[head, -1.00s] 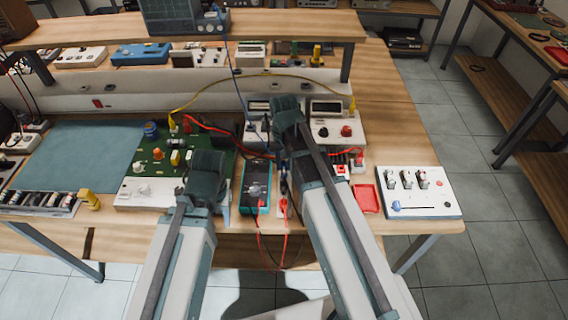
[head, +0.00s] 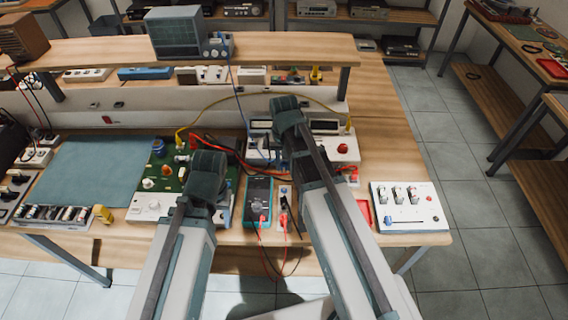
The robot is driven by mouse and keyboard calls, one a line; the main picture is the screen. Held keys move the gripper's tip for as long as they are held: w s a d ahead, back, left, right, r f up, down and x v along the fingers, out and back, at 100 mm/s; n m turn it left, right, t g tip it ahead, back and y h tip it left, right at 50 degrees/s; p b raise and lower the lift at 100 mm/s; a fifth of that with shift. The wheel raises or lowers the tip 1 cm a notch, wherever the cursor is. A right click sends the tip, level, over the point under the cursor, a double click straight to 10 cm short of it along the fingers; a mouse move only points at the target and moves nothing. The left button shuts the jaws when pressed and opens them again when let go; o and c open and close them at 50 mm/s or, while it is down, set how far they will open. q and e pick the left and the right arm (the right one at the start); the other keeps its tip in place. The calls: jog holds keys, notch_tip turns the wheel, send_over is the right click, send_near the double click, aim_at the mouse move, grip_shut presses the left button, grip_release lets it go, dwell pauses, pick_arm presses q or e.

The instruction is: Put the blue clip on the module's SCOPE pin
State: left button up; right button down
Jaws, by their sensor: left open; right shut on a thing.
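My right gripper (head: 285,110) is over the bench near the grey two-display unit (head: 325,150). Its fingers are hidden behind the wrist. A thin blue lead (head: 236,90) hangs from the scope (head: 177,32) on the shelf down towards this gripper. The blue clip at its end is hidden, apparently in the shut jaws. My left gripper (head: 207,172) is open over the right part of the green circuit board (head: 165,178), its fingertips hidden. A small white module (head: 285,196) with a blue spot lies right of the teal multimeter (head: 258,198). Pin labels are too small to read.
Red and black leads loop below the bench's front edge. A yellow lead (head: 235,97) arches across the back of the bench. The teal mat (head: 95,175) at left is clear.

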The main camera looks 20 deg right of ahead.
aim_at(284, 163)
pick_arm(q)
notch_tip(284, 163, up, 6)
jog(key=p, duration=0.6)
jog(key=shift+r, duration=0.25)
pick_arm(e)
jog(key=shift+r, duration=3.25)
jog(key=shift+f, duration=0.1)
